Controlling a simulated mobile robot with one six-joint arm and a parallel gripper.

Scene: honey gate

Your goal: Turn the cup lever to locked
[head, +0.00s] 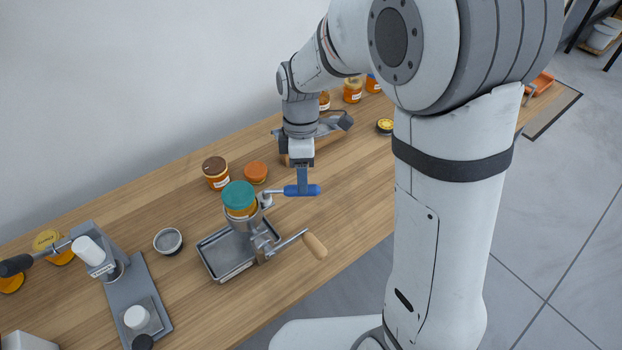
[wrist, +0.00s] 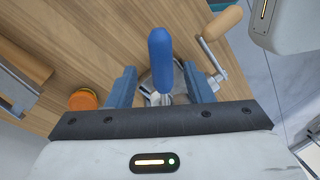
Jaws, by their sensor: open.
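The cup lever (head: 309,190) has a blue grip on a metal arm that runs left to the metal cup (head: 243,222). A honey jar with a teal lid (head: 238,194) sits in the cup. My gripper (head: 303,184) points down over the blue grip. In the wrist view the blue grip (wrist: 160,55) lies between the two blue fingers of my open gripper (wrist: 161,88), with a gap on each side. The lower ends of the fingers are hard to make out in the head view.
A crank with a wooden handle (head: 314,245) sticks out below the cup, close to the lever. A metal tray (head: 225,257) lies under the cup. An orange-lidded jar (head: 256,172) and a brown-lidded jar (head: 215,171) stand behind. The wooden table (head: 350,198) is clear to the right.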

